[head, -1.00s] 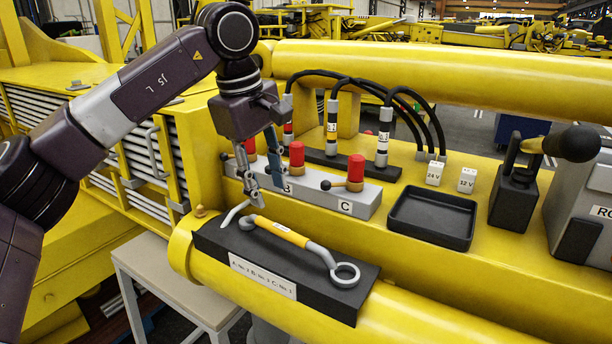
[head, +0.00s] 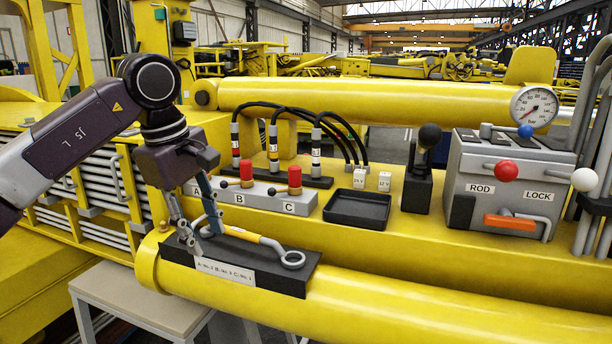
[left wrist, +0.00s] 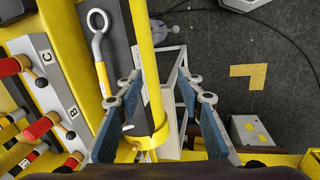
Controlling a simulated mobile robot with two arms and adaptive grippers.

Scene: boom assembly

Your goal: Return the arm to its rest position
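My left gripper (head: 205,241) is over the left end of a black tool block (head: 270,282) and in front of the valve block. Its fingers are apart with nothing between them. In the left wrist view, my left gripper (left wrist: 160,95) also shows open, with its blue-padded fingers spread. A wrench with a yellow grip and a ring end (head: 292,259) lies on the black block; the gripper partly hides its left end. In the left wrist view the wrench (left wrist: 101,72) lies left of the fingers. My right gripper shows in neither view.
The valve block (head: 263,198) with red-topped valves stands behind the gripper. A black tray (head: 360,222), a joystick (head: 428,145) and a grey control panel (head: 505,190) stand to the right. A small table (head: 135,300) is below left.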

